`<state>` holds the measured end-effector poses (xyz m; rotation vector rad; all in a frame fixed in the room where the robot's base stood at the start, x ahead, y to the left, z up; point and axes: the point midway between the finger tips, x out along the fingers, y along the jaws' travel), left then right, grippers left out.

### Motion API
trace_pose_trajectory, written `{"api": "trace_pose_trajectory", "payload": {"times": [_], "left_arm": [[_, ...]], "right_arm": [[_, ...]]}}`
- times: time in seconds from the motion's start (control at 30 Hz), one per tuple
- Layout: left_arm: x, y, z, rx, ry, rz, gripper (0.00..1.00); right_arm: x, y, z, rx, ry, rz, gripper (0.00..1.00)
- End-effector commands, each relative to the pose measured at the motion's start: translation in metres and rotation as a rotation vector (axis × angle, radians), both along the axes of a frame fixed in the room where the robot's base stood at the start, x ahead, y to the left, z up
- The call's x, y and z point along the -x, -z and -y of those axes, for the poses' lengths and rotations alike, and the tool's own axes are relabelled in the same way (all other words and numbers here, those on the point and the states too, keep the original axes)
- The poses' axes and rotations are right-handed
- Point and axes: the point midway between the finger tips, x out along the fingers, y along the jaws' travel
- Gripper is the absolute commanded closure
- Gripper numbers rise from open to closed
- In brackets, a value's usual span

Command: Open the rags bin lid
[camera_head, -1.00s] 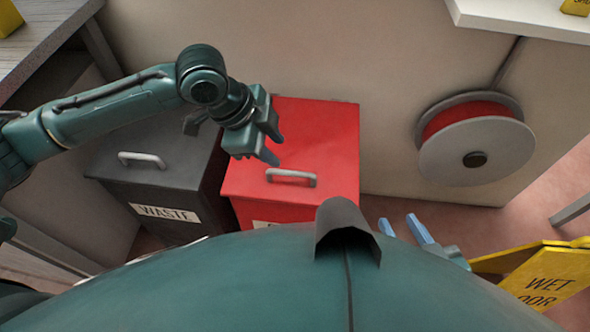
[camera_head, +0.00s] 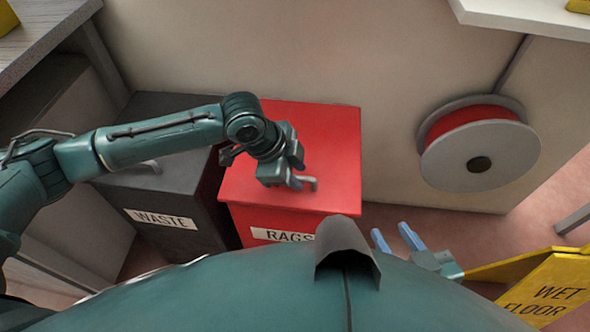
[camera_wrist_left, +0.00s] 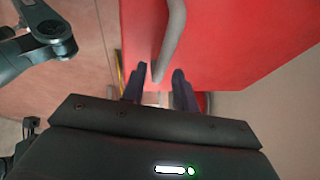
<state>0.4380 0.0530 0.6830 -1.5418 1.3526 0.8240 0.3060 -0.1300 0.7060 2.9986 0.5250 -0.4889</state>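The red rags bin (camera_head: 325,140) stands against the wall with its lid closed and a RAGS label (camera_head: 284,235) on its front. Its grey bar handle (camera_head: 310,183) is partly hidden by my left gripper (camera_head: 293,182) in the head view. In the left wrist view, the handle (camera_wrist_left: 170,42) reaches down between the fingertips of my left gripper (camera_wrist_left: 158,82), which are spread apart on either side of it. I cannot tell whether they touch it. My right gripper (camera_head: 397,239) is low at the right, with its blue fingers apart and empty.
A dark waste bin (camera_head: 175,195) stands left of the rags bin, under my left arm. A red hose reel (camera_head: 478,140) is on the wall at the right. A yellow wet floor sign (camera_head: 545,290) is beside my right gripper. A worktop (camera_head: 45,35) is at upper left.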

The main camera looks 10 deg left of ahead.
Motion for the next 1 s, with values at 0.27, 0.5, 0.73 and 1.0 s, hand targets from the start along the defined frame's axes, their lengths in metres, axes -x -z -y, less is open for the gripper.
{"api": "trace_pose_trajectory", "payload": {"times": [0.27, 0.5, 0.73, 1.0], "left_arm": [[0.0, 0.0, 0.0, 0.0, 0.0, 0.0, 0.94], [0.0, 0.0, 0.0, 0.0, 0.0, -0.001, 1.0], [0.0, 0.0, 0.0, -0.001, -0.001, -0.001, 1.0], [0.0, -0.015, -0.002, -0.001, -0.002, -0.033, 1.0]], "right_arm": [[0.0, -0.001, 0.0, 0.0, -0.001, 0.002, 0.64], [-0.001, -0.001, 0.0, 0.0, -0.001, 0.003, 0.64], [-0.001, -0.001, 0.0, 0.0, -0.002, 0.004, 0.64], [-0.002, -0.023, 0.002, -0.025, 0.011, 0.019, 0.64]]}}
